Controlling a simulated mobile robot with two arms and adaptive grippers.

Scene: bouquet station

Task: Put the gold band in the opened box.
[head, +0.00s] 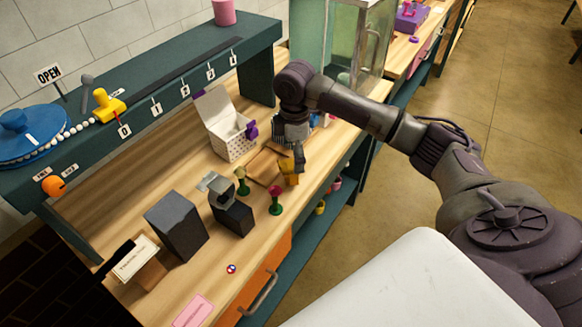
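The opened box (231,141) is white with dark dots; its lid stands up at the back and a purple bow (251,130) is at its right side. My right gripper (294,165) points down over the bench, to the right of and nearer than the box, apart from it. A gold-yellow piece (289,172) shows at its fingertips, above or by a brown board (264,166). I cannot tell whether this is the gold band, or whether the fingers are closed on it. The inside of the box is mostly hidden. My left gripper is not in view.
Two green stands (275,200) and (241,181) are left of the gripper. A dark block (176,226) and a grey-black device (232,213) stand nearer. A raised teal shelf (180,75) runs behind. A glass case (352,45) stands beyond my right arm.

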